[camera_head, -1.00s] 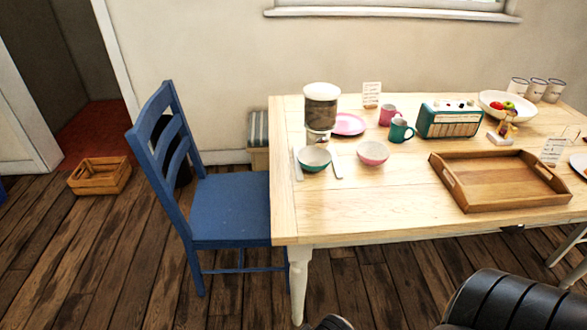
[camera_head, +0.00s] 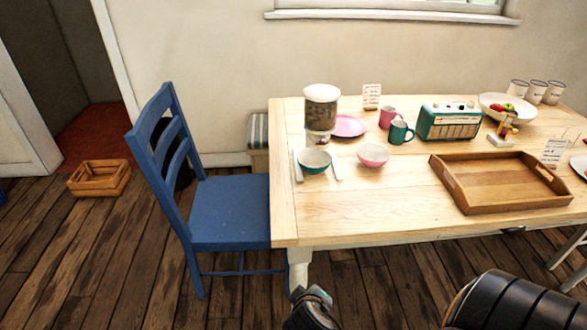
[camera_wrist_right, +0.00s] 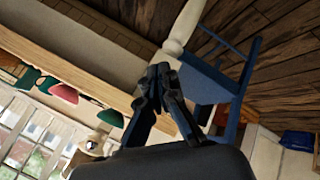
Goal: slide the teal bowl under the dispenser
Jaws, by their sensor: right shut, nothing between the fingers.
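The teal bowl (camera_head: 314,160) sits upright on the table just in front of the dispenser (camera_head: 321,110), between two pale strips. Its near side is clear of the dispenser; whether its far rim is under the spout I cannot tell. My right gripper (camera_head: 318,293) is low in front of the table's near edge, well below and short of the bowl. In the right wrist view my right gripper (camera_wrist_right: 160,70) is shut and empty, and the teal bowl (camera_wrist_right: 46,85) appears beyond the table edge. My left gripper is not in view.
A pink bowl (camera_head: 373,155) stands right of the teal bowl. Behind are a pink plate (camera_head: 348,126), a teal mug (camera_head: 400,132) and a radio (camera_head: 449,120). A wooden tray (camera_head: 500,182) lies to the right. A blue chair (camera_head: 230,208) stands at the left. The table's front left is clear.

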